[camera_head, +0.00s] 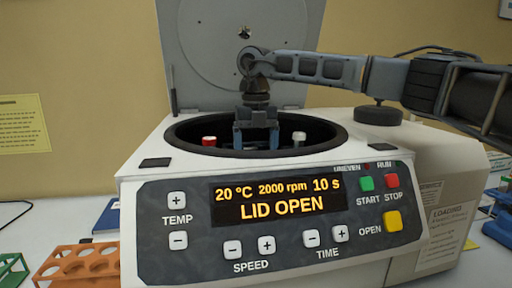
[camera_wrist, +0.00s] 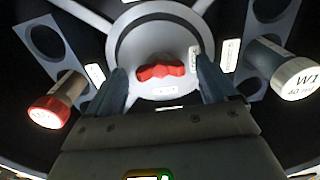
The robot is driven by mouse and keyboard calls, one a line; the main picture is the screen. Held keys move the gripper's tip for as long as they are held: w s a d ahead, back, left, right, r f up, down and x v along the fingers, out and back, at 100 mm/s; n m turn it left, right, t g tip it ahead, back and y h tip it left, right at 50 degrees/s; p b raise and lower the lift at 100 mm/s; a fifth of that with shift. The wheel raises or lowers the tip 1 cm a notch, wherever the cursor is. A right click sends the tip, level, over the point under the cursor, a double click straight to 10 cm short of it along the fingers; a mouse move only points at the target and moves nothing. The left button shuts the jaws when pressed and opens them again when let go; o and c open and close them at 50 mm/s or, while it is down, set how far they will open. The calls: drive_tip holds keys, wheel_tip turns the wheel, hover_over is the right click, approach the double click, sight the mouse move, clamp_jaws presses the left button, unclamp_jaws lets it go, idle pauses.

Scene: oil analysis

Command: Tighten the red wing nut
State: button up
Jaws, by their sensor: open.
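The red wing nut (camera_wrist: 160,72) sits at the middle of the round grey rotor hub (camera_wrist: 125,50) inside the centrifuge, in the wrist view. My gripper (camera_wrist: 160,82) is open and points down into the bowl, with one finger on each side of the wing nut. In the head view my gripper (camera_head: 256,132) reaches into the open bowl, and the wing nut is hidden there behind the bowl rim and gripper.
A red-capped tube (camera_wrist: 50,112) stands left of the gripper and a white-capped tube (camera_wrist: 296,78) right, both in rotor buckets. The centrifuge lid (camera_head: 215,60) stands open behind. The control panel (camera_head: 270,225) reads "LID OPEN". An orange rack (camera_head: 80,262) is at left.

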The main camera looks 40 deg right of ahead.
drive_tip(key=shift+c, duration=0.4)
drive_tip(key=c, duration=1)
